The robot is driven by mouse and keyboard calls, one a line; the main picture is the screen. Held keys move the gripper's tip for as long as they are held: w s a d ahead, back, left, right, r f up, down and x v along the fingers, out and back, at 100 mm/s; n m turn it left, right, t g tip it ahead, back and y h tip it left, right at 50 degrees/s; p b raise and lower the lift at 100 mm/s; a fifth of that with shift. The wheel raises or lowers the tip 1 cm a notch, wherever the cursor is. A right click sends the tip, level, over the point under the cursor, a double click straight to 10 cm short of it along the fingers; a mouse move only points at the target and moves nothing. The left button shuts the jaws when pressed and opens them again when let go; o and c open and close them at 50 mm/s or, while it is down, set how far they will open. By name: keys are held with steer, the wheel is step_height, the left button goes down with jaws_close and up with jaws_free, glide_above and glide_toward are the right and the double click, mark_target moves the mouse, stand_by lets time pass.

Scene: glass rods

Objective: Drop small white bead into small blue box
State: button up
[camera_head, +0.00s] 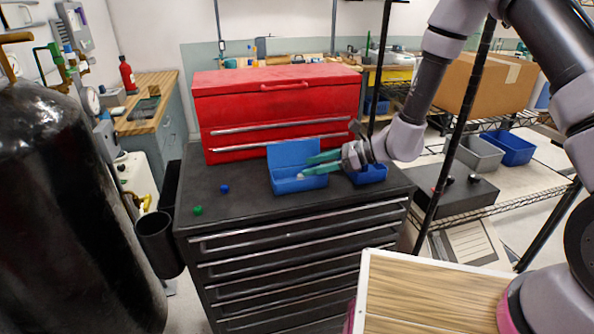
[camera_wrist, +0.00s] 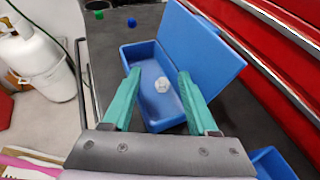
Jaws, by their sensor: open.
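The small white bead (camera_wrist: 162,84) shows inside the outline of the open blue box (camera_wrist: 141,50), between my spread fingertips and touching neither. It also shows as a pale speck in the head view (camera_head: 300,176). I cannot tell for sure whether it rests on the box floor. The blue box also shows in the head view (camera_head: 284,187), on the black cabinet top with its lid raised at the back. My gripper (camera_wrist: 157,76) is open, its teal fingers over the box; it reaches in from the right in the head view (camera_head: 312,164).
A green bead (camera_head: 197,210) and a blue bead (camera_head: 224,188) lie on the cabinet top (camera_head: 240,205) to the left. A second blue box (camera_head: 372,179) stands at the right, partly behind my gripper. A red tool chest (camera_head: 230,105) stands behind.

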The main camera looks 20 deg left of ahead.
steer(key=v, duration=1)
steer(key=shift+d, duration=0.25)
steer(key=shift+r, duration=0.1)
steer(key=s+d+r+n+h, duration=0.2)
steer(key=d+r+n, duration=0.25)
steer(key=r, duration=0.35)
steer(key=s+d+r+n+h, duration=0.1)
steer(key=s+d+r+n, duration=0.15)
steer(key=d+r, duration=0.35)
steer(key=s+d+r+n+t+h, duration=0.2)
steer(key=s+d+r+t+h, duration=0.2)
steer(key=d+r, duration=0.4)
steer(key=s+d+r+n+t+h, duration=0.3)
steer(key=d+r, duration=0.5)
steer(key=d, duration=0.3)
steer(key=shift+s+n+t+h, duration=0.3)
steer(key=shift+s+t+h, duration=0.4)
steer(key=shift+s+t, duration=0.15)
steer(key=shift+d+r, duration=0.1)
steer(key=shift+c, duration=0.3)
